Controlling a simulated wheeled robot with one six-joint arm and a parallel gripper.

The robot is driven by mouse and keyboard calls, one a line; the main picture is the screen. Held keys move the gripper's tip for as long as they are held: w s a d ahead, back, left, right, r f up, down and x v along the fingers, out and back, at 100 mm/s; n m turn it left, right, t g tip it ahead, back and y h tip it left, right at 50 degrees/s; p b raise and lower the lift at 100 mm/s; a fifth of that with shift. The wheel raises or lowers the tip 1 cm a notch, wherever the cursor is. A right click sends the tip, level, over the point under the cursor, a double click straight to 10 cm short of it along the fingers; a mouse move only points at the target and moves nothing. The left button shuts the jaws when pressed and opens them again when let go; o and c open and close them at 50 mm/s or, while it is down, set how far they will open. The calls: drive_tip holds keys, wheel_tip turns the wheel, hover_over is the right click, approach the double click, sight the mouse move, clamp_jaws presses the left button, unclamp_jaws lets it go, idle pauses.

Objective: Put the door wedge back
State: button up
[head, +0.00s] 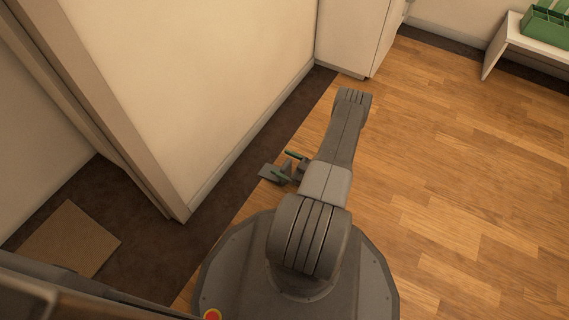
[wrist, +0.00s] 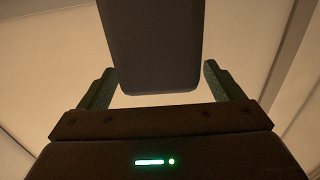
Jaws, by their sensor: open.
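A dark grey, flat-faced block (wrist: 152,45), which looks like the door wedge, stands between the two green fingers of my gripper (wrist: 158,85) in the wrist view. Pale gaps show beside the block, and the fingers are open.
A beige wall (head: 200,80) with a door frame (head: 150,185) stands at left. A brown mat (head: 70,240) lies on the dark floor. A white cabinet (head: 350,35) stands ahead. A green container (head: 548,28) sits on a white bench (head: 500,45). The wood floor (head: 450,180) at right is clear.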

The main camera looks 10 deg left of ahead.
drive_tip(key=shift+r, duration=0.2)
drive_tip(key=shift+s+d, duration=0.1)
drive_tip(key=shift+d, duration=0.35)
drive_tip(key=p+v, duration=0.3)
drive_tip(key=v, duration=0.8)
